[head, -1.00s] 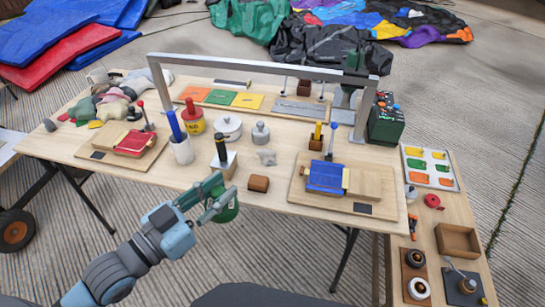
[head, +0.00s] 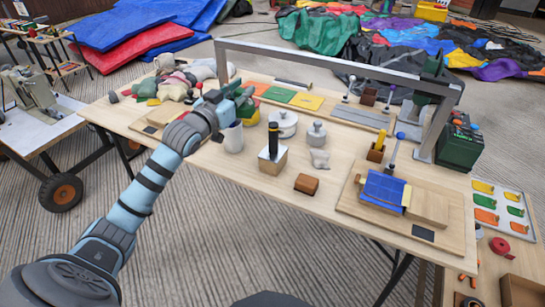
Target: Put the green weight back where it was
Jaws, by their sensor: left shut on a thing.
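My left gripper (head: 234,100) is shut and held over the back left part of the wooden table, above the white cup. The green weight in its jaws is mostly hidden by the fingers and wrist. Behind and beside the gripper a bit of a red and yellow weight (head: 252,115) shows. My right gripper is not in view.
A grey metal frame (head: 335,62) spans the table. The white cup (head: 233,140), a white lidded pot (head: 284,123), a grey weight (head: 316,134) and a black-handled block (head: 272,158) stand near the gripper. Cloth bundles (head: 170,85) lie at the back left.

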